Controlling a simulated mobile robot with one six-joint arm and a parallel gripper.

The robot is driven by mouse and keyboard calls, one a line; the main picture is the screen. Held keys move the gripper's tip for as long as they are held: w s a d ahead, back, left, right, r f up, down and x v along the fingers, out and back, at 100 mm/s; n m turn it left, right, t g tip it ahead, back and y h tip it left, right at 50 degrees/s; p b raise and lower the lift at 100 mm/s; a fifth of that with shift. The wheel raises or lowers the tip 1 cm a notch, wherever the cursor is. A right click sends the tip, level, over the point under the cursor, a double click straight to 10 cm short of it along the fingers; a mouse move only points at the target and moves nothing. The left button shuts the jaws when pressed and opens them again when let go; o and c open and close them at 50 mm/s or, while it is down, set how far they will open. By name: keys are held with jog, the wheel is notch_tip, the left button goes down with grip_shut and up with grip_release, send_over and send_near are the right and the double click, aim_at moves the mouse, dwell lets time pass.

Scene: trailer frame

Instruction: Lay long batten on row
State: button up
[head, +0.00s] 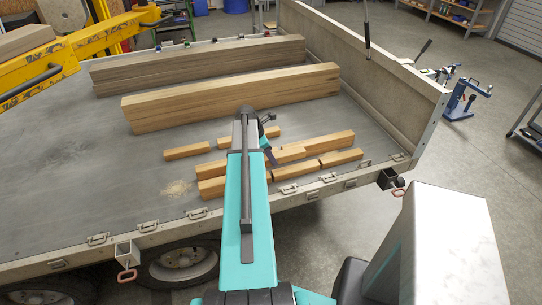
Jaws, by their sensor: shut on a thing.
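The long batten (325,145) is a light-brown wooden bar lying slantwise near the front edge of the trailer bed. My arm hides part of its middle. My gripper (271,158) is a dark tool beyond the arm's end, pointing down at the batten's middle, and it is shut on the batten. The row (297,170) of shorter wooden pieces runs just in front of the batten, along the bed's near edge. The row's right piece (341,158) and left piece (211,187) show on either side. I cannot tell whether the batten touches the bed or the row.
Two short loose pieces, one at left (187,151) and one behind my arm (230,142), lie behind the batten. A large beam (190,110) and a second beam (190,66) lie farther back. The headboard (360,75) closes the right end.

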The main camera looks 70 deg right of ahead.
jog(key=shift+f, duration=0.2)
jog(key=shift+f+b, duration=2.1)
jog(key=shift+f, duration=1.05)
jog(key=o, duration=1.3)
jog(key=b+v, duration=0.2)
jog(key=v, duration=1.1)
jog(key=shift+b, duration=0.4)
jog(key=shift+w+a+r, duration=0.15)
jog(key=shift+r, duration=0.15)
